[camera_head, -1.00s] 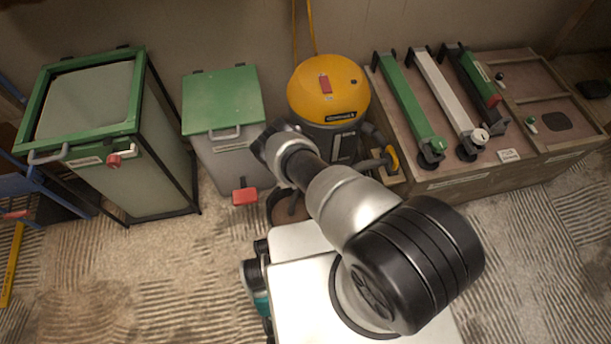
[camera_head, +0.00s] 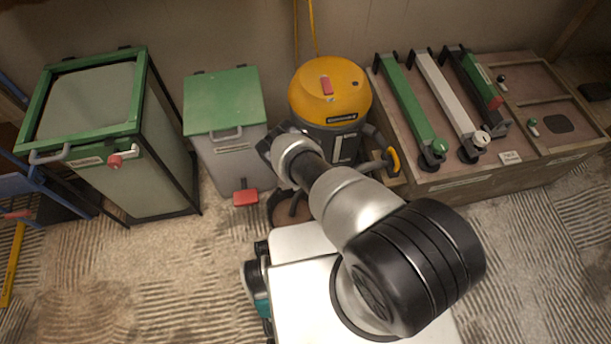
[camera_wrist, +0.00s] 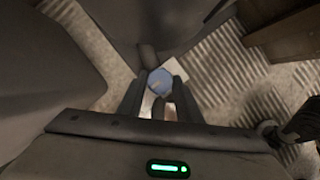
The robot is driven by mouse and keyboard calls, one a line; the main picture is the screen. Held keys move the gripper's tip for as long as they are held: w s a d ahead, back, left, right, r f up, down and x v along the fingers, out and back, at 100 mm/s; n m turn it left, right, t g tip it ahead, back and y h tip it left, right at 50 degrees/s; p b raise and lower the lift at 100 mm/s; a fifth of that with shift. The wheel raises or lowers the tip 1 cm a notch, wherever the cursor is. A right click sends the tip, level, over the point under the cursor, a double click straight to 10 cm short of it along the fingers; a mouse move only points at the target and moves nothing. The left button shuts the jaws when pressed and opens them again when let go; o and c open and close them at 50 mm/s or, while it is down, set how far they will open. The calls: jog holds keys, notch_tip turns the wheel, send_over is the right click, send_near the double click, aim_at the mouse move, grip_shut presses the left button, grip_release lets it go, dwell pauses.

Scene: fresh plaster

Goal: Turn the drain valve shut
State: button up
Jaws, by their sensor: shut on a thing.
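In the wrist view, a small blue round knob (camera_wrist: 160,81) with a pale yellowish mark sits between the tips of my dark fingers; it looks like the drain valve. My gripper (camera_wrist: 158,92) is shut on it. A dark grey body rises close beside and beyond it. In the head view, the vacuum (camera_head: 330,95), with its orange-yellow top and dark body, stands behind my arm. My arm reaches down at its front, and my gripper and the valve are hidden there.
A green-lidded grey bin (camera_head: 224,102) with a red pedal (camera_head: 246,198) stands left of the vacuum. A green-framed cabinet (camera_head: 120,135) is further left. A wooden bench (camera_head: 500,173) with several levers is at right. Ridged floor (camera_head: 130,270) is free in front.

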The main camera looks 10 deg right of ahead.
jog(key=o, duration=1)
jog(key=shift+o, duration=0.2)
jog(key=shift+r, duration=0.1)
jog(key=p+v, duration=0.7)
jog(key=v, duration=1)
jog(key=shift+p, duration=0.35)
jog(key=shift+r, duration=0.15)
